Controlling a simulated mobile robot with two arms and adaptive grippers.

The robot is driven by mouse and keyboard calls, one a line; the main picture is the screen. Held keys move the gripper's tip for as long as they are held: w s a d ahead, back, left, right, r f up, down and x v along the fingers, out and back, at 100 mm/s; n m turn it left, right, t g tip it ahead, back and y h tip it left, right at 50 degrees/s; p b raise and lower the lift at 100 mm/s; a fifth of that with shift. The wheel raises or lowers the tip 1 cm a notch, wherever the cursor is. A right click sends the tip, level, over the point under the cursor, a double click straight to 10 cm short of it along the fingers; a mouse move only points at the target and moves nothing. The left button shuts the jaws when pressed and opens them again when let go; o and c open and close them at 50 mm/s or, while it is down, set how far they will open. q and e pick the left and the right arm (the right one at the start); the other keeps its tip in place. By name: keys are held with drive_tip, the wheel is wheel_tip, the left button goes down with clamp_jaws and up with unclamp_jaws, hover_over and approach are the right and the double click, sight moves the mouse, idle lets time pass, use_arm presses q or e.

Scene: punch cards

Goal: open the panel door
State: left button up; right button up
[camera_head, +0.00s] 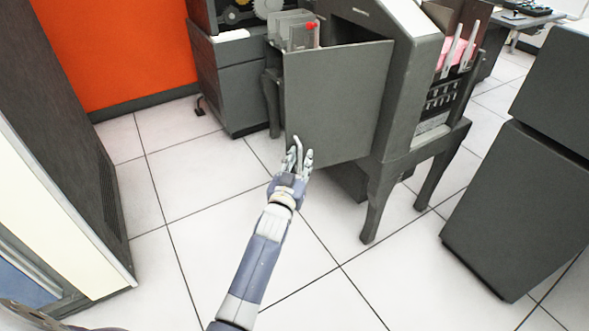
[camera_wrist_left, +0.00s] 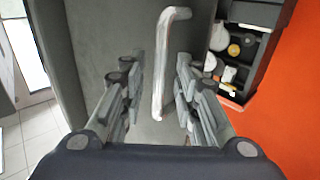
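The panel door (camera_head: 337,95) is a flat dark grey panel on the front of a grey machine in the head view. Dark space shows behind its top edge. A pale bent bar handle (camera_head: 297,144) sits low near its left edge. My left gripper (camera_head: 299,160) is at the handle. In the left wrist view the handle (camera_wrist_left: 164,50) stands between the spread fingers of my left gripper (camera_wrist_left: 160,75), with gaps visible on both sides. The panel (camera_wrist_left: 100,40) fills the view behind it. My right gripper is not in view.
The grey machine (camera_head: 412,80) stands on legs behind and right of the door. A dark cabinet (camera_head: 525,190) stands at the right, and a tall dark unit (camera_head: 65,110) at the left. The tiled floor (camera_head: 180,185) before the door is clear.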

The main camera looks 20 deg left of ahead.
use_arm(q)
drive_tip(key=s, duration=1.2)
drive_tip(key=shift+d, duration=0.2)
